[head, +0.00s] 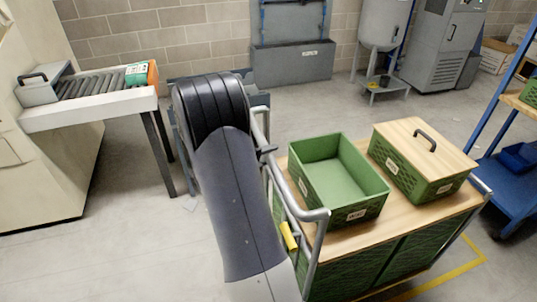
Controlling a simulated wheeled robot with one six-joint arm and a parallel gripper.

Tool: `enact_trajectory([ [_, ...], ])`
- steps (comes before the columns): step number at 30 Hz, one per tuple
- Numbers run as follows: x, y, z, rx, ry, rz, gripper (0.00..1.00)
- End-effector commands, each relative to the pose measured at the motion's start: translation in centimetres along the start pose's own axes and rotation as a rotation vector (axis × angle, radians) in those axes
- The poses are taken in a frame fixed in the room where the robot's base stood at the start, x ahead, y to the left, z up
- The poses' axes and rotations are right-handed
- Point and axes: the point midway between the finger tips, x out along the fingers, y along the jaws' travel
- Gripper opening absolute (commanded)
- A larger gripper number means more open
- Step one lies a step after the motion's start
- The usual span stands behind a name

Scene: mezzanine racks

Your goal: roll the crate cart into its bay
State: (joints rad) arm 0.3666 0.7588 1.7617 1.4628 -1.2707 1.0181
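The crate cart (345,240) stands at the lower right, with a wooden top and a grey tubular rail (296,205) along its left end. An open, empty green crate (340,180) and a green crate with a wooden lid (424,160) sit on it. More green crates show below the top. My arm reaches up the middle, left of the rail. A small dark piece (266,151) by the rail may be part of my gripper; the arm hides the rest, so its grip cannot be told. A yellow floor line (450,272) runs beside the cart's lower right; whether it marks the bay is unclear.
A roller conveyor (95,85) with an orange and green item (140,74) stands left. A blue rack (505,185) stands close at the right. A grey tank (383,25) and a machine cabinet (445,45) stand at the back. Open floor lies between them and the cart.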

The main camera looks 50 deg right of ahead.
Motion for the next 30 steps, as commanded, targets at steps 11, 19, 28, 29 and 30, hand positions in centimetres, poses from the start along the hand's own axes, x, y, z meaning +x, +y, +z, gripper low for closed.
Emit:
enact_trajectory([
  [11,0.0,0.0,0.0,0.0,0.0,0.0,0.0],
  [19,0.0,0.0,0.0,0.0,0.0,0.0,0.0],
  [28,2.7,-0.3,-1.3,0.002,0.008,-0.003,0.0],
  [29,3.2,-0.3,-1.5,0.002,0.008,-0.004,0.0],
  [30,4.0,-0.5,-1.9,0.004,0.01,-0.004,0.0],
])
